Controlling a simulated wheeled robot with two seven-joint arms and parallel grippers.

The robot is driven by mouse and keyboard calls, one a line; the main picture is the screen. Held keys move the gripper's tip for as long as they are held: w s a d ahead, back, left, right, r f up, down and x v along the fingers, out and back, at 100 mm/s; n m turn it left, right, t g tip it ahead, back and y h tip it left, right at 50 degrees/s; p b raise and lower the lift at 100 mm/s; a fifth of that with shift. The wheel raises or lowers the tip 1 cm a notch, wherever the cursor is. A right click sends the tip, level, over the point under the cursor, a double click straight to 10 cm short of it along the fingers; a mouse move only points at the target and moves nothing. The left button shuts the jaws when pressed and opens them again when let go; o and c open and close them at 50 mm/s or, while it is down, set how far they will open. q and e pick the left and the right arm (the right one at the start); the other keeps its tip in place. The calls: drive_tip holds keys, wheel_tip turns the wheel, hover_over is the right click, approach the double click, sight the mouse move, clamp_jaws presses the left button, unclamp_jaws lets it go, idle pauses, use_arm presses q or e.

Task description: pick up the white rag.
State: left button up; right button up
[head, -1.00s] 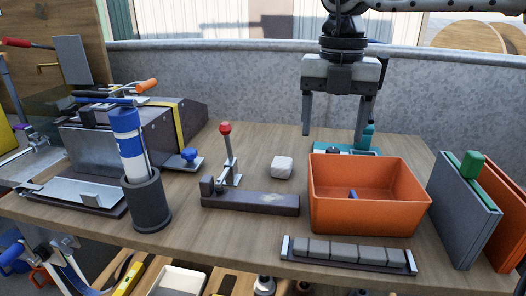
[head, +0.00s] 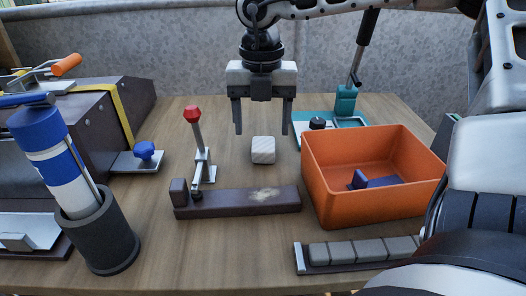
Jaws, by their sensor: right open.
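The white rag (head: 263,150) is a small, folded, pale block lying on the wooden bench, behind the dark bar and left of the orange bin. My right gripper (head: 262,132) is open and empty, pointing down. In the picture its two dark fingers stand to either side just above the rag, with the tips apart from it. How far the fingers are above the bench is hard to tell. My left gripper is not in view.
An orange bin (head: 372,206) with a blue item inside stands right of the rag. A red-knobbed lever (head: 196,145) and a dark bar (head: 238,200) are left and in front. A teal-based tool (head: 345,103) stands behind the bin. A grey wall closes the back.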

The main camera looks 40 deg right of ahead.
sight(264, 143)
drive_tip(key=f, duration=0.5)
drive_tip(key=shift+w+d+f, duration=0.2)
drive_tip(key=shift+d+f, duration=0.2)
drive_tip(key=c, duration=1.1)
